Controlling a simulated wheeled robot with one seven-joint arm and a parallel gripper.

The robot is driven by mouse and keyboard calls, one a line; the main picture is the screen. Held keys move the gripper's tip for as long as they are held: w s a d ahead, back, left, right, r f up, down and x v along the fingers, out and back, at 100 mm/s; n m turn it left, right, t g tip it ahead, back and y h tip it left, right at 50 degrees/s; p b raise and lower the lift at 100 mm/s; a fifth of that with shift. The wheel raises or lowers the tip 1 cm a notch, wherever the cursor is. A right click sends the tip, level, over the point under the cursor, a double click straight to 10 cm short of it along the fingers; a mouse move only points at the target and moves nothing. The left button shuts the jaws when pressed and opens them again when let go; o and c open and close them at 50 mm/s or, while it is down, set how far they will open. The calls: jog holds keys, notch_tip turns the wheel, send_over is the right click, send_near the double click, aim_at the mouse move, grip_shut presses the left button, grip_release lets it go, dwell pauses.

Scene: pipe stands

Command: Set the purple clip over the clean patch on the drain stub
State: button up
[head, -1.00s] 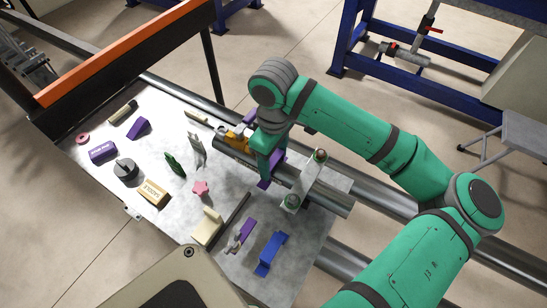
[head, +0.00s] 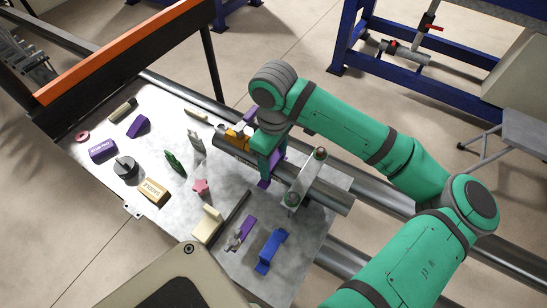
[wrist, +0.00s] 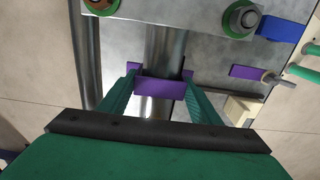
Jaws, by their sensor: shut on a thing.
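The purple clip (wrist: 160,88) is between my fingertips. My gripper (wrist: 162,82) is shut on it. In the wrist view the clip lies crosswise at the grey drain stub (wrist: 166,45); whether it touches the stub is unclear. In the head view, my gripper (head: 266,166) is over the middle of the stub (head: 333,198), left of the clamp plate, with purple parts of the clip (head: 264,183) showing beside the fingers. The clean patch cannot be told apart, as the gripper and clip hide much of the stub there.
A clamp plate (head: 305,180) with two bolts crosses the stub close to the right. A yellow fitting (head: 236,138) is close to the left. A blue bracket (head: 271,251), a cream block (head: 208,225), a pink star (head: 201,187) and several other parts lie on the grey bench (head: 175,220).

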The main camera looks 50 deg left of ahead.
aim_at(273, 159)
dwell(0.4)
jog(key=o, duration=1.1)
jog(key=shift+o, duration=0.2)
jog(key=shift+r, duration=3.45)
